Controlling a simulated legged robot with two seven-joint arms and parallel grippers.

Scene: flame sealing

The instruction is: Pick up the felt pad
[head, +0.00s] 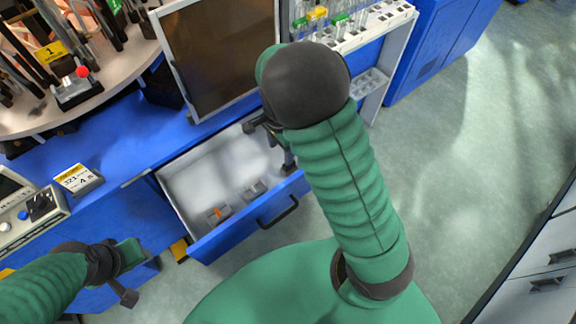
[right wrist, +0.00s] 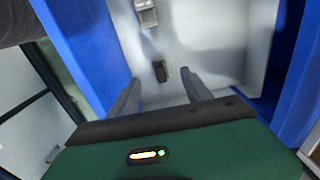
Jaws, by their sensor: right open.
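A small dark grey block, which may be the felt pad (right wrist: 160,71), lies on the pale floor of the open drawer (right wrist: 225,50). In the right wrist view it appears between and beyond the fingertips of my right gripper (right wrist: 161,80), which is open and empty. In the head view, my right gripper (head: 274,138) is over the right end of the drawer (head: 290,186), partly hidden by my arm. A small grey item (head: 255,188) in the drawer may be the same block. My left gripper (head: 124,272) is at the lower left, away from the drawer; its jaws are unclear.
A grey item with orange (head: 218,213) lies farther left in the drawer. A monitor (head: 215,55) and a rack (head: 365,28) stand behind. A yellow-labelled box (head: 78,180) sits on the blue bench (head: 110,150).

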